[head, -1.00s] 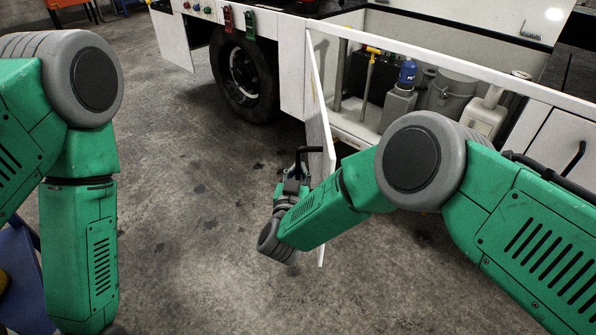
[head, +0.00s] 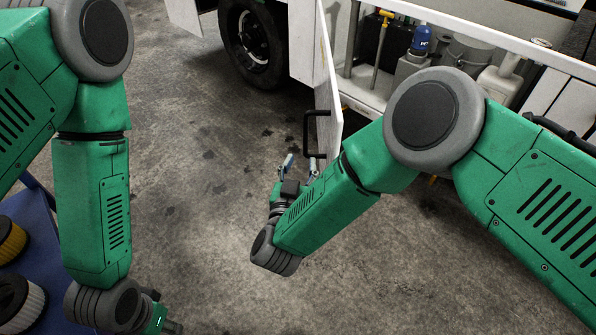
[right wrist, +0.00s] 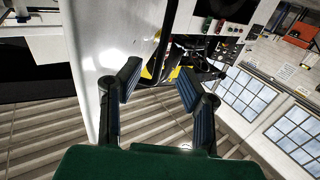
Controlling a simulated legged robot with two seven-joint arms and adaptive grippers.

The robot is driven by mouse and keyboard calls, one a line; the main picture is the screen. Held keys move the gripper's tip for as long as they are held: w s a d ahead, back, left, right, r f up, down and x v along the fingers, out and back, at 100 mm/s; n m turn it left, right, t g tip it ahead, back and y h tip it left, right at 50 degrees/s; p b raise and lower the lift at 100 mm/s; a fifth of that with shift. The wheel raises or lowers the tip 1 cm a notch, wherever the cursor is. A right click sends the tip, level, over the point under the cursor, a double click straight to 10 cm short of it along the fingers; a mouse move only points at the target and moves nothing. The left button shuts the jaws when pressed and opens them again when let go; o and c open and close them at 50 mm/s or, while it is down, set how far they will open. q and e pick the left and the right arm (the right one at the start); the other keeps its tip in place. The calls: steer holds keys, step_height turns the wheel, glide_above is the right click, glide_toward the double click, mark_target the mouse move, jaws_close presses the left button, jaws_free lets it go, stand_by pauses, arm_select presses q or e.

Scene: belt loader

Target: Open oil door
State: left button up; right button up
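The white oil door (head: 326,75) stands swung out from the vehicle's side compartment, seen nearly edge-on in the head view. Its black handle (head: 308,130) juts out on the left face. My right gripper (head: 300,165) is at the lower end of the handle, its fingers spread. In the right wrist view my right gripper (right wrist: 160,88) has its two fingers apart with nothing clamped between them. The door panel (right wrist: 120,40) and black handle (right wrist: 162,45) lie just beyond the fingertips. My left gripper (head: 168,325) is low at the bottom edge, mostly cut off.
The open compartment holds a blue-topped bottle (head: 422,40), a yellow-handled dipstick (head: 381,45) and a grey canister (head: 465,55). A wheel (head: 252,45) is left of the door. A blue cart (head: 45,260) with filters stands at lower left. The floor between is clear.

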arm_select(q)
steer(key=shift+a+f, duration=0.15)
steer(key=shift+a, duration=0.2)
arm_select(e)
steer(key=s, duration=0.1)
steer(key=s+a, duration=0.1)
steer(key=shift+s, duration=0.35)
